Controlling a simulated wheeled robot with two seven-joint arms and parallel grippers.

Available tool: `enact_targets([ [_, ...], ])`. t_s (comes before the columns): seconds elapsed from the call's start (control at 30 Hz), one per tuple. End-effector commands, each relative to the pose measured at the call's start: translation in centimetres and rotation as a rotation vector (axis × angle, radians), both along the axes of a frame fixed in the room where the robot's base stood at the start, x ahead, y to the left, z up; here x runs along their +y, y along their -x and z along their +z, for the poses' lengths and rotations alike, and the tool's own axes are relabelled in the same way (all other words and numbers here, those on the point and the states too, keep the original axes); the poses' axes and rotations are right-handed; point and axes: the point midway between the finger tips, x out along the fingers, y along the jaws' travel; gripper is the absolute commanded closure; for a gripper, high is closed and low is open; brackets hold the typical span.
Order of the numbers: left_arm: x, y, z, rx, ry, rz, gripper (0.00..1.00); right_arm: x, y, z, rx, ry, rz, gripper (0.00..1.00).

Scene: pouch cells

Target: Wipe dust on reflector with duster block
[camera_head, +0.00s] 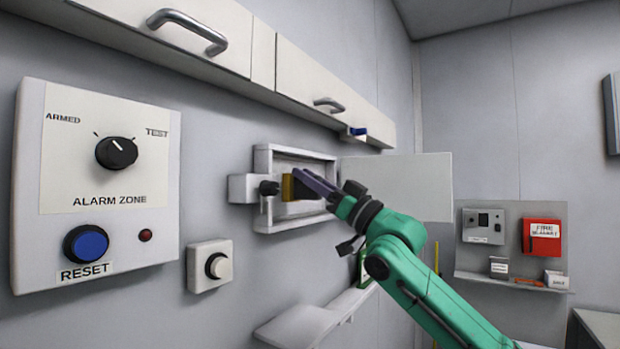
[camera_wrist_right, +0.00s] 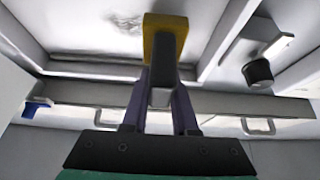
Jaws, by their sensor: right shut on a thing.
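My right gripper (camera_head: 306,184) reaches from the lower right into a white open wall box in the head view. It is shut on the yellow duster block (camera_head: 287,188), which also shows between the purple fingers in the right wrist view (camera_wrist_right: 165,27). The block is at the box's recess; whether it touches the back surface I cannot tell. The reflector (camera_wrist_right: 90,25) seems to be the pale back panel of the box, with a grey speckled dust patch (camera_wrist_right: 127,20) just left of the block in the wrist view. My left gripper is not in view.
A black knob (camera_head: 269,188) sits on the box's left side. An open white door panel (camera_head: 410,186) stands to the right of the box. Cabinets with handles (camera_head: 328,104) run above, and a white shelf (camera_head: 300,328) lies below. An alarm panel (camera_head: 97,185) is at left.

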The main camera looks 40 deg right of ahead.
Motion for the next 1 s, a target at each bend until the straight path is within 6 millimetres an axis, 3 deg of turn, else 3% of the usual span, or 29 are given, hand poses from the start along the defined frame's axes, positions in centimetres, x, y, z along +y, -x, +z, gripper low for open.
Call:
enact_targets([
  [1.0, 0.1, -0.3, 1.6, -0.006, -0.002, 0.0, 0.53, 0.5, -1.7, 0.1, 0.0, 0.0, 0.0, 1.0],
])
